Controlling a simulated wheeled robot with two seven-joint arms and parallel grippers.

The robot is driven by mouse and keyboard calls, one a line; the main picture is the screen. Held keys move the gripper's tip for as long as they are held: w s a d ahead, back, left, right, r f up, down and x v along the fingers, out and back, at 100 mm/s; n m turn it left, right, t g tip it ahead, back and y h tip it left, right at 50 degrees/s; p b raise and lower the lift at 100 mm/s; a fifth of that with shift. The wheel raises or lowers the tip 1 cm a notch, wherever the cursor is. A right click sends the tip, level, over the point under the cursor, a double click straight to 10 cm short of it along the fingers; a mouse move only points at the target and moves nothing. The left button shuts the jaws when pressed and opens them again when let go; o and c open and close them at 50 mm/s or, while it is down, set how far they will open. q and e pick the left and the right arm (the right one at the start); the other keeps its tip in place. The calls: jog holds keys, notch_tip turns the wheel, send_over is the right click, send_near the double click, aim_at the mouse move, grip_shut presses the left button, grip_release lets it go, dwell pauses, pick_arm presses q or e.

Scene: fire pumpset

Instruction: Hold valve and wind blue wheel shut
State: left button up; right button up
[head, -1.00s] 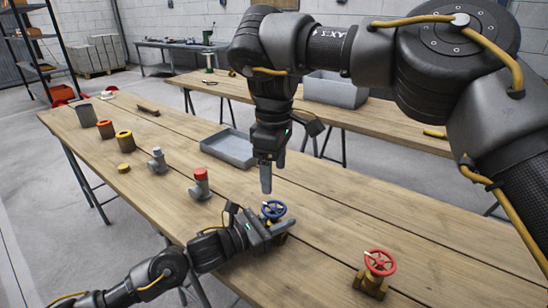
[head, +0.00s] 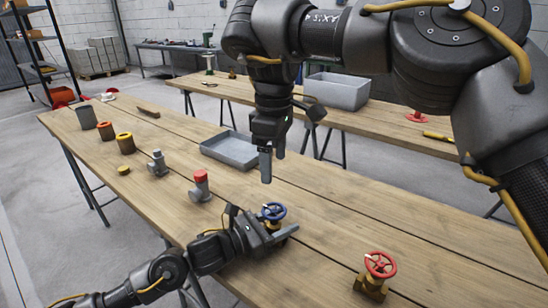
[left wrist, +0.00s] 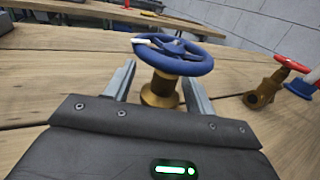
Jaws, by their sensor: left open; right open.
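The blue wheel (head: 273,211) sits on top of a brass valve (left wrist: 161,90) standing on the wooden table. The wheel has a white mark on its rim in the left wrist view (left wrist: 172,55). My left gripper (head: 279,236) is low at the valve and open. In the left wrist view its two fingers (left wrist: 160,88) stand on either side of the brass body, below the wheel, with a gap visible on each side. My right gripper (head: 272,166) hangs pointing down above the table, behind the blue wheel, open and empty.
A brass valve with a red wheel (head: 380,264) stands to the right. A grey tray (head: 230,150) lies behind my right gripper. A red-capped grey fitting (head: 200,186) and several pipe pieces stand to the left. The table between the valves is largely clear.

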pick_arm(q)
jog(key=v, duration=1.1)
jog(key=shift+s+a+f, duration=0.1)
jog(key=shift+s+a, duration=0.2)
jog(key=shift+a, duration=0.15)
